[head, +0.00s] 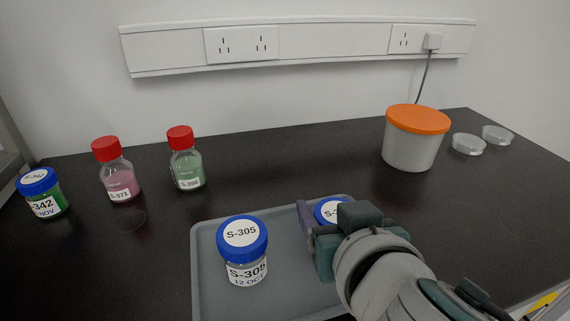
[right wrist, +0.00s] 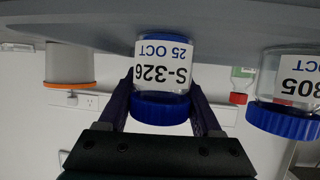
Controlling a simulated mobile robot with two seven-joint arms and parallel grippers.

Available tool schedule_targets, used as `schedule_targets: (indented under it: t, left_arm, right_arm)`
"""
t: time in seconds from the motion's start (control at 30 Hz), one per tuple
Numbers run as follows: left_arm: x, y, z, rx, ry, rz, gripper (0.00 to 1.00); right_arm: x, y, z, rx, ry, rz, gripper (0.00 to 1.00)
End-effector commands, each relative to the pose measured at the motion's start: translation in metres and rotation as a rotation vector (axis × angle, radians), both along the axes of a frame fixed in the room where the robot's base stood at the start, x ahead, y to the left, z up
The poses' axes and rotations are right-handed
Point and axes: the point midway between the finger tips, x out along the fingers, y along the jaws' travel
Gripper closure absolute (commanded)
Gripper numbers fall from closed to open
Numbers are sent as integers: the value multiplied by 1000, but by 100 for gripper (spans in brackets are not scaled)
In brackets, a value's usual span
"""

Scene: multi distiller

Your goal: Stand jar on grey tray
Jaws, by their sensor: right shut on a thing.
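A clear jar with a blue lid, labelled S-326, shows in the right wrist view (right wrist: 163,62), where the picture is upside down. In the head view only part of its blue lid (head: 329,211) shows behind my gripper. My right gripper (head: 322,222) is shut on this jar, one finger on each side. The jar is upright over the right part of the grey tray (head: 212,292), its base at or very near the surface; I cannot tell if it touches. Another blue-lidded jar, S-305 (head: 243,250), stands on the tray to the left. My left gripper is out of view.
At the left stand a green blue-lidded jar (head: 42,194), a pink red-capped bottle (head: 118,178) and a green red-capped bottle (head: 187,165). A grey tub with an orange lid (head: 411,146) and glass dishes (head: 468,145) stand at the back right. The middle bench is clear.

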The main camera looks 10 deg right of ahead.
Motion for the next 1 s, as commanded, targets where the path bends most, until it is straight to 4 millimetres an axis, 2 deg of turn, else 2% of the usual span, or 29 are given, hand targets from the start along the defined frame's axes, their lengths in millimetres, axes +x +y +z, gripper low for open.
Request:
schedule_targets:
  t: [0.27,0.3,0.53,0.87,1.0]
  left_arm:
    - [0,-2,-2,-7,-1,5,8]
    - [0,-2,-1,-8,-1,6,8]
    - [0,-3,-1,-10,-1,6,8]
    - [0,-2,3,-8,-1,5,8]
    - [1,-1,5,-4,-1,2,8]
  right_arm:
    - [0,0,-1,2,-1,-1,93]
    - [0,0,-1,2,0,-1,32]
    - [0,0,-1,1,0,-1,6]
    - [0,0,4,-1,0,-1,4]
    - [-17,2,8,2,2,-1,4]
